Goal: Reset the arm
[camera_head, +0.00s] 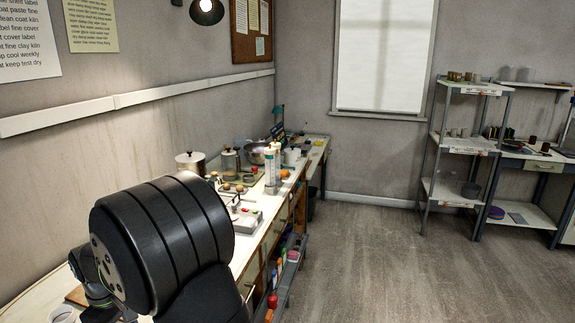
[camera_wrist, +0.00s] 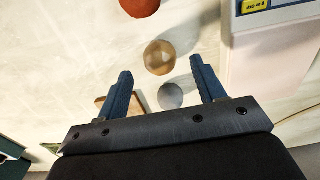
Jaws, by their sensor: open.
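My gripper (camera_wrist: 160,88) shows in the wrist view with its two dark blue fingers spread apart and nothing between the tips. It is above a pale work surface (camera_wrist: 60,50). A tan ball (camera_wrist: 159,57) lies just beyond the fingertips. A grey ball (camera_wrist: 170,96) shows between the fingers, lower in the picture, and it looks to be on the surface below. In the head view, my black arm link fills the lower left and my gripper cannot be made out.
A reddish ball (camera_wrist: 140,6) and a white device (camera_wrist: 262,22) are near the fingers. The long workbench (camera_head: 262,238) carries a lidded pot (camera_head: 190,163), a metal bowl (camera_head: 257,152) and white bottles (camera_head: 271,168). A shelf rack (camera_head: 460,145) stands right. The wooden floor (camera_head: 375,260) is clear.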

